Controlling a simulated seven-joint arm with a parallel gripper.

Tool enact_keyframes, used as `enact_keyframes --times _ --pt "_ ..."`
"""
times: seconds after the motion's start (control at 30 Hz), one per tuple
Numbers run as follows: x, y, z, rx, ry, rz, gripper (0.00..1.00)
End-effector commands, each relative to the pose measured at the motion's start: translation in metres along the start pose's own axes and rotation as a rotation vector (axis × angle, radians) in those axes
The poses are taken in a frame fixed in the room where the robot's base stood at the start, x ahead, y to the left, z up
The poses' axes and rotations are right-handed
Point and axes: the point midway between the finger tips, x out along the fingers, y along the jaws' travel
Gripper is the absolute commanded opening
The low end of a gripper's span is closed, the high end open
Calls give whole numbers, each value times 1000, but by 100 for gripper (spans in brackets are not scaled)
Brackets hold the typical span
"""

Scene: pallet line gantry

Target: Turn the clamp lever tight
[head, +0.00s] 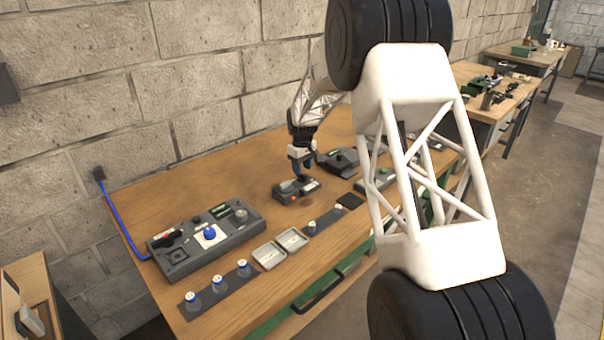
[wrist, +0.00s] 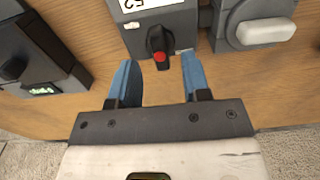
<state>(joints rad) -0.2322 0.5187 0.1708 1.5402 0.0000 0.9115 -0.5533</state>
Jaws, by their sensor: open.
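A black lever with a red end (wrist: 160,45) sits on a grey block with a white number label (wrist: 148,4) at the top middle of the wrist view. I take it to be the clamp lever. My gripper (wrist: 160,66) is open, its two blue fingers apart. The lever's red end lies between the fingertips in the picture, with a gap on each side; I cannot tell the height between them. In the head view my gripper (head: 300,170) is above a dark grey device (head: 296,190) on the bench; the lever is too small to make out there.
A grey unit with a white handle (wrist: 265,31) stands right of the block in the wrist view. A dark device with a green display (wrist: 40,89) is at left. On the wooden bench (head: 150,200), a long grey panel (head: 190,262) and metal trays (head: 268,256) lie to the left.

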Motion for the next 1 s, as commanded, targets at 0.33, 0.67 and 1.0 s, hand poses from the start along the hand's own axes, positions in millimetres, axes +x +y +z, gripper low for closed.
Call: enact_keyframes --times 0.33,0.67,1.0 --pt "27 0 0 0 0 0 44" --pt "28 0 0 0 0 0 41" --pt "28 0 0 0 0 0 0"
